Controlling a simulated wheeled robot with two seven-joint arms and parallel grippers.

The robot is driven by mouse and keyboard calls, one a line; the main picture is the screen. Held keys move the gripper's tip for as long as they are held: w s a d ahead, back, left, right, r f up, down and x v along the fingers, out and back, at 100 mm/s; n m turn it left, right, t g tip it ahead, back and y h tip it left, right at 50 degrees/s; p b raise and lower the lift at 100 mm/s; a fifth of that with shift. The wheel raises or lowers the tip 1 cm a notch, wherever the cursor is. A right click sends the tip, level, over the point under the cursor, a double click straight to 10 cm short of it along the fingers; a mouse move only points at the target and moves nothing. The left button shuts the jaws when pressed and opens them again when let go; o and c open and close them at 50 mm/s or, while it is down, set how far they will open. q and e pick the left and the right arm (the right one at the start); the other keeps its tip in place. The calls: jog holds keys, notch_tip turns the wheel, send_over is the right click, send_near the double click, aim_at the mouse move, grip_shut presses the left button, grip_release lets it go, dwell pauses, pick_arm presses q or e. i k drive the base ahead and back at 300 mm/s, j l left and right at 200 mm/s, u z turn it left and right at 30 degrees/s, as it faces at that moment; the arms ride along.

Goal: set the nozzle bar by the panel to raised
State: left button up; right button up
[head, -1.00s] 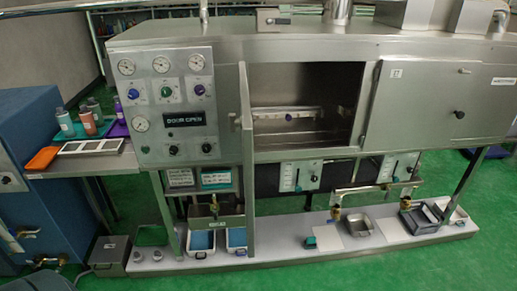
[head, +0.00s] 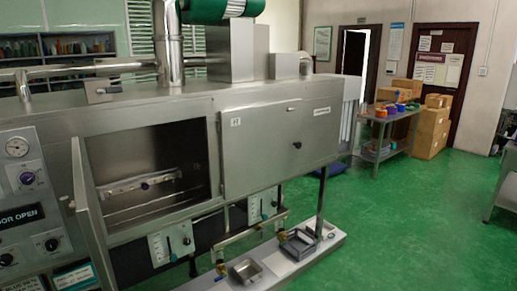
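The nozzle bar (head: 122,188) is a pale metal bar with a dark knob (head: 145,186) near its middle. It lies across the inside of the open left chamber of the steel machine (head: 262,98). The chamber's narrow door (head: 92,215) stands open at its left side. The panel (head: 22,205), at the left edge and partly cut off, has a gauge, knobs and a display with "OOR OPEN" visible. I cannot tell the bar's height setting from here. Neither of my grippers is in view.
A closed door (head: 265,150) covers the right chamber. A low white shelf (head: 325,243) below holds a metal tray (head: 247,270) and a grey crate (head: 299,243). Green floor (head: 400,220) is open to the right. A side table (head: 385,130) and cardboard boxes (head: 430,128) stand at the back right.

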aim_at(144, 183)
jog(key=k+j+u, duration=0.1)
jog(key=j+u, duration=0.65)
jog(key=i+l+u, duration=0.1)
jog(key=i+l, duration=0.15)
jog(key=l, duration=0.3)
jog(key=i+l, duration=0.25)
jog(key=l, duration=0.3)
jog(key=i+l+u, duration=0.15)
jog(key=l, duration=0.4)
jog(key=i+l, duration=0.25)
jog(key=l, duration=0.35)
jog(key=i+l+u, duration=0.15)
jog(key=l, duration=0.45)
jog(key=i+l+u, duration=0.1)
jog(key=i+l, duration=0.15)
jog(key=l, duration=0.35)
jog(key=i+l, duration=0.15)
jog(key=l, duration=0.45)
jog(key=i+l+u, duration=0.15)
jog(key=l, duration=0.5)
jog(key=i+l, duration=0.1)
